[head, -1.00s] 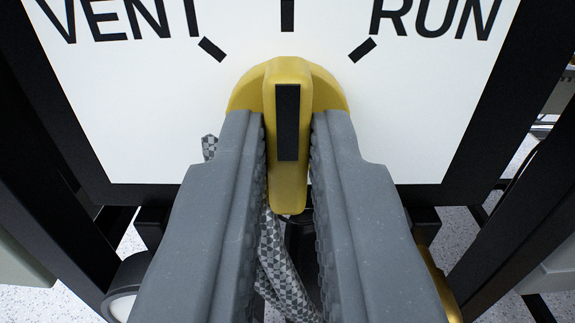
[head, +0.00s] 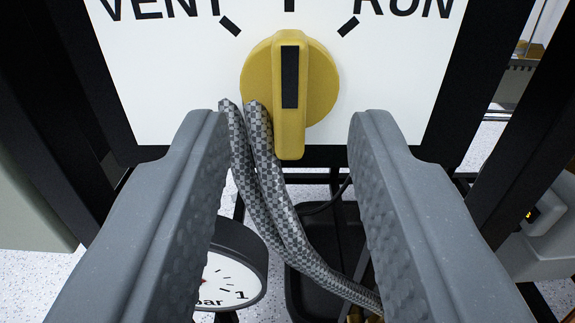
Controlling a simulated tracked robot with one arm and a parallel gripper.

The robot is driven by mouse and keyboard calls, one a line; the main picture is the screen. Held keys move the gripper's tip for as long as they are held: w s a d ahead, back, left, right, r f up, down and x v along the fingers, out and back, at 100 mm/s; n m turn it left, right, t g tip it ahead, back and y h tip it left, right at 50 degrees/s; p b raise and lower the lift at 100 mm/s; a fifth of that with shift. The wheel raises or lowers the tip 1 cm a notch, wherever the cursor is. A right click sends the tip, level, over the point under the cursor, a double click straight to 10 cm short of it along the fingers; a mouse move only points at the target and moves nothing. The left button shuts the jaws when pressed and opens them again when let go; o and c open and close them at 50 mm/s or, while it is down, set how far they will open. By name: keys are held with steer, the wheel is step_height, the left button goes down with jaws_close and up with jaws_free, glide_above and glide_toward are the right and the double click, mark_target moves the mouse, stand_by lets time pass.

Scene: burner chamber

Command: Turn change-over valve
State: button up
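The change-over valve is a yellow round knob (head: 262,85) with a raised bar handle and a black pointer stripe. It sits on a white panel (head: 170,100) marked VENT at the left and RUN at the right. The handle stands upright, its stripe in line with the middle tick between the two labels. My gripper (head: 287,130) is wide open and empty, its grey fingers in front of and below the knob, one on each side, apart from it.
Two checkered braided hoses (head: 275,200) run from beside the knob down between my fingers. A round gauge (head: 232,270) marked bar is at the lower left, partly hidden by the left finger. Black frame bars (head: 490,80) flank the panel.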

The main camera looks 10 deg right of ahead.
steer(key=s+a+p, duration=0.1)
steer(key=s+a, duration=0.1)
steer(key=s, duration=0.8)
steer(key=shift+s+p, duration=0.3)
steer(key=shift+p, duration=0.05)
steer(key=w+r+g+y+p, duration=0.1)
steer(key=w+r+y, duration=0.25)
steer(key=r, duration=1.35)
steer(key=w+r+g+y+p, duration=0.15)
steer(key=w+r, duration=0.25)
steer(key=r, duration=1.3)
steer(key=s+d+r+n, duration=0.1)
steer(key=s+d+r, duration=0.35)
steer(key=r, duration=0.35)
steer(key=s+d+r+p, duration=0.1)
steer(key=s+d+r, duration=0.35)
steer(key=r, duration=0.45)
steer(key=s+d+r+n, duration=0.1)
steer(key=s+d+r, duration=0.2)
steer(key=s+r, duration=0.35)
steer(key=s+d+r+h, duration=0.1)
steer(key=s+d+r, duration=0.5)
steer(key=s+r, duration=0.2)
steer(key=shift+d+h, duration=0.3)
